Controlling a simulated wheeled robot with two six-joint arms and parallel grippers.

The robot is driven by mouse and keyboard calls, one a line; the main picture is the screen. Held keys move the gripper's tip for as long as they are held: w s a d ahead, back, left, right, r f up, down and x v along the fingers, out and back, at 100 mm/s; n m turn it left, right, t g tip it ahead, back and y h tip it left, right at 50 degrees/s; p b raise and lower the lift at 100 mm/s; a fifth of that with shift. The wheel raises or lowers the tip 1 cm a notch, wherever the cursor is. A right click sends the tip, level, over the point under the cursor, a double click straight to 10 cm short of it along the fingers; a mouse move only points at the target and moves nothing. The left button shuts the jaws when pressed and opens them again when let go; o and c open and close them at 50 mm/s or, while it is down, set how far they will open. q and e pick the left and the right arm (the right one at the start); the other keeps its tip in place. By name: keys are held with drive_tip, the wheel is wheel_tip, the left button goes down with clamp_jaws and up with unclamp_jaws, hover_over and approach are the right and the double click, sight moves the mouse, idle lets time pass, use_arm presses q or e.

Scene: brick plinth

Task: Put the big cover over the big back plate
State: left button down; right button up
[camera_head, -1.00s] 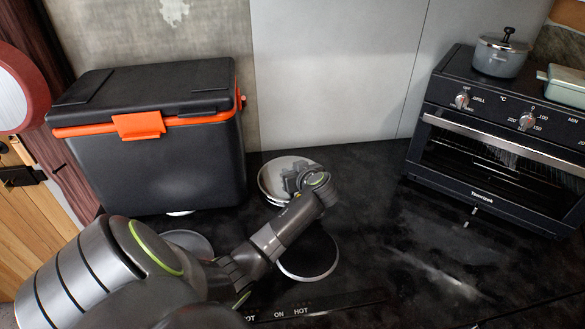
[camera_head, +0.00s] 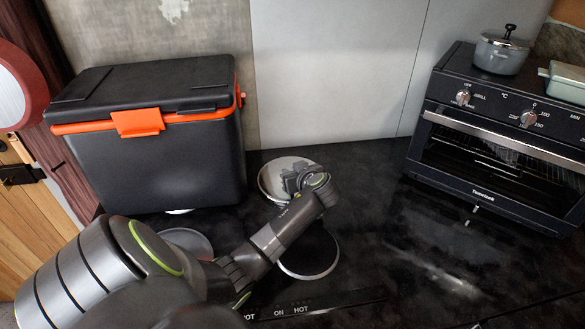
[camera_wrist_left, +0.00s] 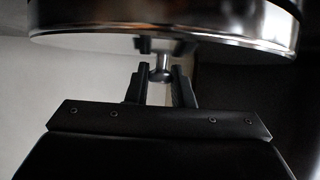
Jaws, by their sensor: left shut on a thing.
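The big cover is a round, shiny metal lid (camera_head: 270,181), seen at the back of the dark counter, behind and partly hidden by my left gripper (camera_head: 292,178). In the left wrist view the cover (camera_wrist_left: 180,25) fills the top, and the fingers of my left gripper (camera_wrist_left: 160,88) are shut on its knob (camera_wrist_left: 160,70). The big back plate cannot be made out; the cover and my arm block that spot. I cannot tell whether the cover rests on it or hangs above it. My right gripper is not in view.
A round front plate with a pale rim (camera_head: 310,276) lies under my forearm. Another round disc (camera_head: 190,242) is at the left. A black and orange cool box (camera_head: 150,150) stands close left of the cover. An oven (camera_head: 500,150) stands right; the counter between is clear.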

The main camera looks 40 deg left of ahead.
use_arm(q)
drive_tip(key=c, duration=1.2)
unclamp_jaws()
drive_tip(key=shift+f, duration=0.1)
drive_tip(key=shift+s+d+r+p, duration=0.1)
drive_tip(key=shift+d+r+p, duration=0.15)
drive_tip(key=shift+d+p, duration=0.05)
drive_tip(key=p+v, duration=0.7)
drive_tip(key=v, duration=0.9)
drive_tip(key=shift+s+d, duration=0.1)
drive_tip(key=shift+d, duration=0.25)
